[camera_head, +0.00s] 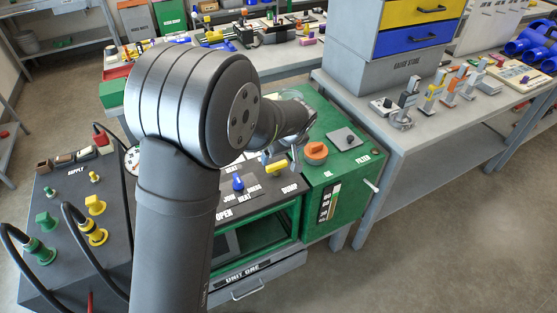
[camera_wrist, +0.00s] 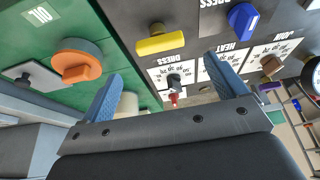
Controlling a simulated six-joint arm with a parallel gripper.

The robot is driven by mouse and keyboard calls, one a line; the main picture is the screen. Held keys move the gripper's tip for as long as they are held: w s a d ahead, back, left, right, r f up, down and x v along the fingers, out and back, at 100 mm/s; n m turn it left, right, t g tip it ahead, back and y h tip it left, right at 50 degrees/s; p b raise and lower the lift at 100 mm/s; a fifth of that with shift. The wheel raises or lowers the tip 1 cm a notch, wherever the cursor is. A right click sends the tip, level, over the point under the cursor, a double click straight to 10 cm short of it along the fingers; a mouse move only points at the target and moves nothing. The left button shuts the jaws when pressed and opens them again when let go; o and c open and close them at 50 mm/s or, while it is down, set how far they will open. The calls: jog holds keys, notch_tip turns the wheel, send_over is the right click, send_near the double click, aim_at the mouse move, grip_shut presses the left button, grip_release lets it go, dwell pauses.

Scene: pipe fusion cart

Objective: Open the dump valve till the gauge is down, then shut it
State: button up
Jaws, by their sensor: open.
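The dump valve has a yellow bar handle (camera_head: 276,167) beside the word DUMP on the dark panel. In the wrist view the yellow handle (camera_wrist: 163,40) lies crosswise beyond my fingertips, apart from them. My gripper (camera_head: 279,156) is over the panel near this handle. In the wrist view my gripper (camera_wrist: 168,75) has its two blue fingers spread wide, with nothing held between them. A round white dial, apparently the gauge, is cut off at the right edge of the wrist view (camera_wrist: 314,74). Its needle cannot be read.
An orange knob (camera_head: 316,151) on the green tank is close to the right; it also shows in the wrist view (camera_wrist: 77,64). A blue knob (camera_head: 238,184) is to the left of the yellow handle. A small red-tipped knob (camera_wrist: 174,88) lies between my fingers' lines. My arm hides part of the panel.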

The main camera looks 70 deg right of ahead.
aim_at(276, 164)
jog(key=v, duration=1)
jog(key=shift+r, duration=0.15)
jog(key=x, duration=1.7)
jog(key=shift+f, duration=0.25)
jog(key=shift+r, duration=0.1)
jog(key=m, duration=0.2)
jog(key=shift+a+m+g+h, duration=0.1)
jog(key=shift+m+g+h, duration=0.2)
jog(key=shift+g, duration=0.1)
jog(key=shift+w+m+g+h, duration=0.15)
jog(key=shift+m+g, duration=0.35)
jog(key=shift+m, duration=0.75)
jog(key=shift+m+g+h, duration=0.15)
jog(key=shift+m+g, duration=0.35)
jog(key=shift+m, duration=0.75)
jog(key=shift+w+m+g, duration=0.15)
jog(key=shift+m+g, duration=0.55)
jog(key=shift+m, duration=1.2)
jog(key=shift+m+g, duration=0.6)
jog(key=shift+m, duration=1)
